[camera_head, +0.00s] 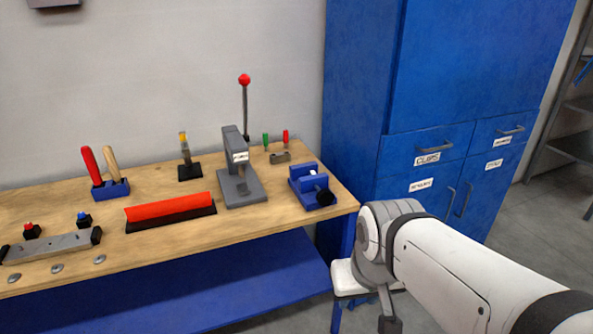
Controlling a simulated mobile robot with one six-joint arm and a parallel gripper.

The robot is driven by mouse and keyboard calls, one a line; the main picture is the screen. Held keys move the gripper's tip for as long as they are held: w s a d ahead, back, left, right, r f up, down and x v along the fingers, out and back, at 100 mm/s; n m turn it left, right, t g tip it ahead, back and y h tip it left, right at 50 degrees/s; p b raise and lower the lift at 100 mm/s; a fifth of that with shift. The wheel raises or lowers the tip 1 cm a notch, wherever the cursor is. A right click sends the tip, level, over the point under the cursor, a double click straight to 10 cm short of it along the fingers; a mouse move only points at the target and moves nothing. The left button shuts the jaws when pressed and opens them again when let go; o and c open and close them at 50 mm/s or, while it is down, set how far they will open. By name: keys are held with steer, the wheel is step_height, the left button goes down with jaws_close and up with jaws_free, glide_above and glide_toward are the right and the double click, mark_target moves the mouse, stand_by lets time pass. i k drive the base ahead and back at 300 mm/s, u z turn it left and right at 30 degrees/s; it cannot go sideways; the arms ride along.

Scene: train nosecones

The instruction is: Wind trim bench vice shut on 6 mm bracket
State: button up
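The blue bench vice (305,189) stands near the right front corner of the wooden workbench. A dark round knob or handle sits on its front, facing the bench edge. A small pale patch shows on top between the jaws; I cannot tell if it is the 6 mm bracket or a label. The jaw gap is too small to judge. My white arm comes in from the lower right, in front of the cabinet. A dark end piece, apparently my gripper (390,325), hangs low at the bottom edge, well below and right of the vice. Its fingers cannot be made out.
The wooden bench (255,218) also holds a grey lever press (240,185), a red bar block (168,209), and a tool holder (110,190). A blue cabinet (359,100) stands close right of the bench.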

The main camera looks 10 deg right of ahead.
mark_target(325, 196)
steer(key=z, duration=0.05)
steer(key=i, duration=1.2)
steer(key=z, duration=0.6)
